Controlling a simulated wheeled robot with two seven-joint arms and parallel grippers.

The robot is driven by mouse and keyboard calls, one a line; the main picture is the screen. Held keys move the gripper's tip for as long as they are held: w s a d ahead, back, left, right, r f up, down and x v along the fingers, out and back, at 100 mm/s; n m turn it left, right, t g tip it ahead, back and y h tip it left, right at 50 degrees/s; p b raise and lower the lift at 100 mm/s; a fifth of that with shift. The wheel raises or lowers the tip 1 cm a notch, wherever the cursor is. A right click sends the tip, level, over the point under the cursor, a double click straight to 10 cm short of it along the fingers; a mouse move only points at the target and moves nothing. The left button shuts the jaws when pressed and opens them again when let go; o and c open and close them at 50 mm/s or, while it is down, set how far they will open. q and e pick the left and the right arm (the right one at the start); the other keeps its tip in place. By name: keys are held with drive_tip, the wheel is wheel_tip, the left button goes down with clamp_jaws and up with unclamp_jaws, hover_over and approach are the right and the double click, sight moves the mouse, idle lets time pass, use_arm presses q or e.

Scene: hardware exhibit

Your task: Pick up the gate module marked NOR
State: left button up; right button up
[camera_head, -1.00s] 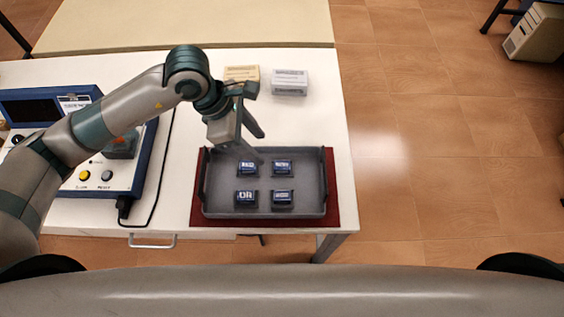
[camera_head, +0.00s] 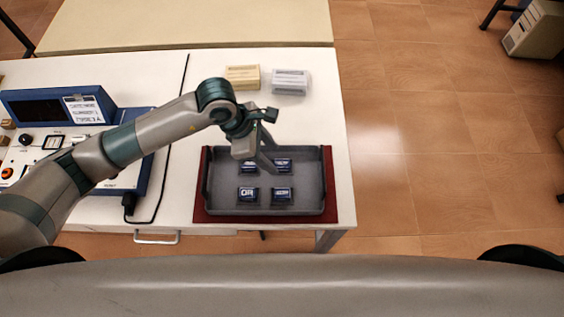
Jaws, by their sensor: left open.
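Several dark blue gate modules with white lettering lie in a grey tray (camera_head: 265,208). The front left module (camera_head: 248,194) reads OR. The front right module (camera_head: 282,194), the back right module (camera_head: 284,165) and the back left module (camera_head: 248,168) have labels too small to read surely, so I cannot tell which is NOR. My left gripper (camera_head: 272,158) is open above the back row, its fingers pointing down between the two back modules. It partly covers both of them. My right gripper is not in view.
The tray has raised side walls and sits on a dark red mat (camera_head: 203,215) near the table's front edge. A yellow box (camera_head: 243,77) and a white box (camera_head: 290,82) stand behind it. A blue-cased instrument panel (camera_head: 50,105) with a black cable is at left.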

sight(283, 163)
use_arm(q)
drive_tip(key=shift+d+f+p, duration=0.15)
drive_tip(key=shift+d+p, duration=0.2)
drive_tip(key=p+x, duration=0.1)
drive_tip(key=x, duration=0.2)
drive_tip(key=shift+w+d, duration=0.1)
drive_tip(key=shift+d, duration=0.05)
drive_tip(key=shift+d+f, duration=0.1)
drive_tip(key=shift+f, duration=0.2)
drive_tip(key=c, duration=1.1)
drive_tip(key=shift+r, duration=0.2)
drive_tip(key=shift+c, duration=0.2)
